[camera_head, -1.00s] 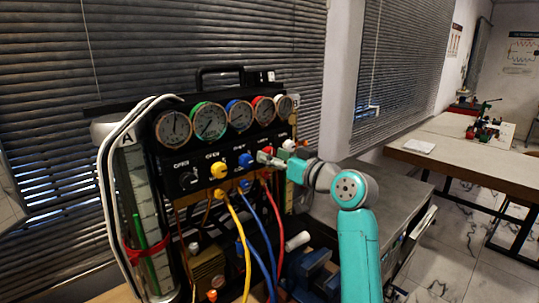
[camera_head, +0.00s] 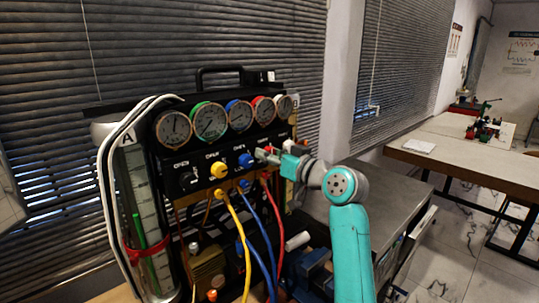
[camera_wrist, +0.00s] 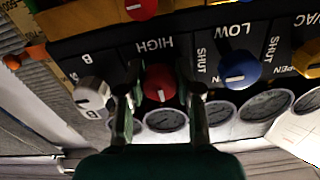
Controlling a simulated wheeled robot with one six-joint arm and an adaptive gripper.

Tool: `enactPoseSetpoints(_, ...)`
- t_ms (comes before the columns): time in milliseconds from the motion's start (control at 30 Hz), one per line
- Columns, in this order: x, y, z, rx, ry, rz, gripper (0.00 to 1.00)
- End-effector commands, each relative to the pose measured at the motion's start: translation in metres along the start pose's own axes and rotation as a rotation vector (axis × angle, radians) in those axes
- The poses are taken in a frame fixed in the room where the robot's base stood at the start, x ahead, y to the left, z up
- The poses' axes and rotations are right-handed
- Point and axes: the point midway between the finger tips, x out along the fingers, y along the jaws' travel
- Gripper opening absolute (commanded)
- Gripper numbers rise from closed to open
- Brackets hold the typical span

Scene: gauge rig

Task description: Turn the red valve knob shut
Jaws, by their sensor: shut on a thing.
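The red valve knob (camera_wrist: 160,82) sits on the black panel under the upside-down label HIGH in the wrist view. Its white mark points toward the bottom of that picture. My gripper (camera_wrist: 157,92) has one finger on each side of the knob and is shut on it. In the head view my gripper (camera_head: 264,154) reaches the panel from the right, and its fingers largely hide the red knob. The gauge panel (camera_head: 177,160) carries a row of round gauges above the knobs.
A blue knob (camera_wrist: 238,70) and a white-grey knob (camera_wrist: 91,93) flank the red one. A yellow knob (camera_head: 219,170) is farther left. Yellow, blue and red hoses (camera_head: 276,215) hang below the panel. A grey cabinet top (camera_head: 375,205) lies to the right.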

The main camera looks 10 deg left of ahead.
Motion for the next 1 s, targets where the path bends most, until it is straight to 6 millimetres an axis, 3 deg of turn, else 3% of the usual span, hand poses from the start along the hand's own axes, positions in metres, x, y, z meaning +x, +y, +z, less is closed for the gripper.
enactPoseSetpoints(367, 0.0, -0.0001, 0.0001, 0.169, 0.0, 0.0, 0.0)
enactPoseSetpoints(1000, -0.0001, -0.0005, -0.0001, 0.766, 0.0, 0.001, 0.0)
